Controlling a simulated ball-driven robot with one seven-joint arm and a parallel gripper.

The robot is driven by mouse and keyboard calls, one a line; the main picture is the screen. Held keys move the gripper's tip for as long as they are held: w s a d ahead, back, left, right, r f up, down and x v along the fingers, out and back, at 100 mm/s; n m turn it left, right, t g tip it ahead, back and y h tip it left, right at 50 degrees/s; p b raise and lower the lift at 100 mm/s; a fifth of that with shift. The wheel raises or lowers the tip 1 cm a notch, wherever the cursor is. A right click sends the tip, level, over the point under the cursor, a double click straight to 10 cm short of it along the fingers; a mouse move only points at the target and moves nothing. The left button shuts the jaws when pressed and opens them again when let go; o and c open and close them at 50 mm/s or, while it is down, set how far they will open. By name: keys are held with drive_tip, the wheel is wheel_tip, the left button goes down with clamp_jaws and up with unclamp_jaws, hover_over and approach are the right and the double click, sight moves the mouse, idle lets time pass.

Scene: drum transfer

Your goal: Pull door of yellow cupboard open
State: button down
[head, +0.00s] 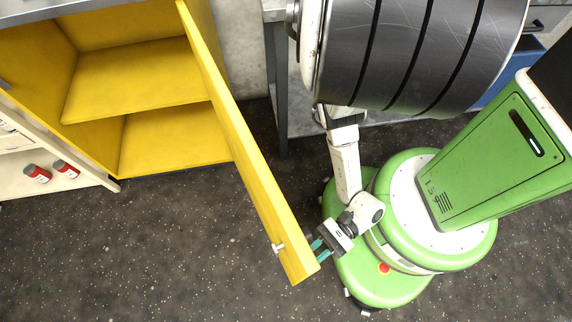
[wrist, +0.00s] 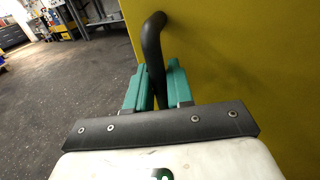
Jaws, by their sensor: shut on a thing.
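The yellow cupboard (head: 150,138) stands at the upper left in the head view, with its bare shelves showing. Its yellow door (head: 250,165) stands wide open, swung out towards the front. In the wrist view the door's outer face (wrist: 240,60) fills the right side, and a dark curved handle (wrist: 153,45) stands out from it. My gripper (head: 317,247) is at the outer side of the door near its free edge. In the wrist view its teal fingers (wrist: 154,88) are shut around the handle. In the head view the handle is hidden behind the door edge.
A small metal latch (head: 278,248) sits on the door's inner face. A cream shelf unit (head: 70,180) with red-capped jars (head: 37,174) stands at the left. A large dark banded drum (head: 415,50) fills the upper right. The speckled floor (head: 140,255) left of the door is clear.

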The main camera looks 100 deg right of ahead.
drive_tip(key=shift+s+d, duration=0.1)
drive_tip(key=shift+s, duration=0.1)
drive_tip(key=c, duration=1.2)
unclamp_jaws()
drive_tip(key=shift+o, duration=0.2)
drive_tip(key=shift+s, duration=0.1)
